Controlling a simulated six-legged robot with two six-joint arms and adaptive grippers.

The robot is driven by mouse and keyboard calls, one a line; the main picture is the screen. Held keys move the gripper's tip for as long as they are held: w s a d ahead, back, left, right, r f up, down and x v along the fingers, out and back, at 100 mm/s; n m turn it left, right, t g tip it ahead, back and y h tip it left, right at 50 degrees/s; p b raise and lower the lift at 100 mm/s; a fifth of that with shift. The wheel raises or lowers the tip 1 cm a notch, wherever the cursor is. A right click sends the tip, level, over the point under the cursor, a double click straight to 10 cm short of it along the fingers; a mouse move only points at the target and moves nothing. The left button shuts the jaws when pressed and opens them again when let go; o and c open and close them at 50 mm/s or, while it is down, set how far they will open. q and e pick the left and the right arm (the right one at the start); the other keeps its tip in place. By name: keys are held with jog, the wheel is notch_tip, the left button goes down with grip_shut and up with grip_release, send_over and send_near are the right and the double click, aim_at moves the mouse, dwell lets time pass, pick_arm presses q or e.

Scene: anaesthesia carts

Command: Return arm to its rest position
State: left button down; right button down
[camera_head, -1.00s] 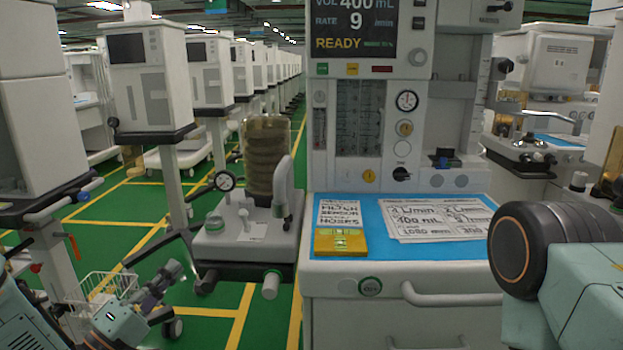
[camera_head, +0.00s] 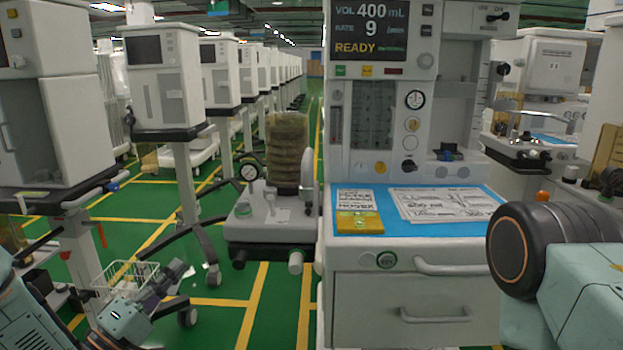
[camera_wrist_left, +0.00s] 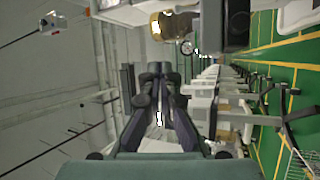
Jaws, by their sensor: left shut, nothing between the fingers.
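My left arm comes in low at the left of the head view, and its gripper (camera_head: 176,272) is over the floor by a wire basket, in front of the carts. Its dark fingers are together, with nothing held. In the left wrist view the gripper (camera_wrist_left: 158,78) shows its two fingers side by side, pointing away from the teal wrist. My right arm shows at the right edge of the head view only as a dark round joint and teal link. Its gripper is out of view.
An anaesthesia cart (camera_head: 415,300) stands ahead, with a blue mat (camera_head: 398,229), printed sheets (camera_head: 447,206) and a yellow packet (camera_head: 358,223) on top. A bellows unit (camera_head: 287,150) is at its left. A wire basket (camera_head: 125,280) is near my left gripper. Green floor (camera_head: 232,277) lies open between the carts.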

pick_arm(q)
jog(key=s+d+f+m+g+y, duration=0.15)
jog(key=s+f+g+y, duration=0.25)
jog(key=f, duration=0.6)
jog(key=s+f+m+g+y, duration=0.3)
jog(key=s+f+g+y, duration=0.1)
jog(key=f, duration=0.6)
jog(key=s+f+m+g+y+p, duration=0.1)
jog(key=s+f+g, duration=0.1)
jog(key=s, duration=0.8)
jog(key=s+d+f+m+g+y, duration=0.1)
jog(key=s+g, duration=0.4)
jog(key=s, duration=0.5)
jog(key=s+d+f+m+g+y+p, duration=0.1)
jog(key=s+g, duration=0.3)
jog(key=s, duration=0.6)
jog(key=shift+s+f+m+p, duration=0.3)
jog(key=shift+f+m, duration=0.45)
jog(key=shift+f, duration=0.15)
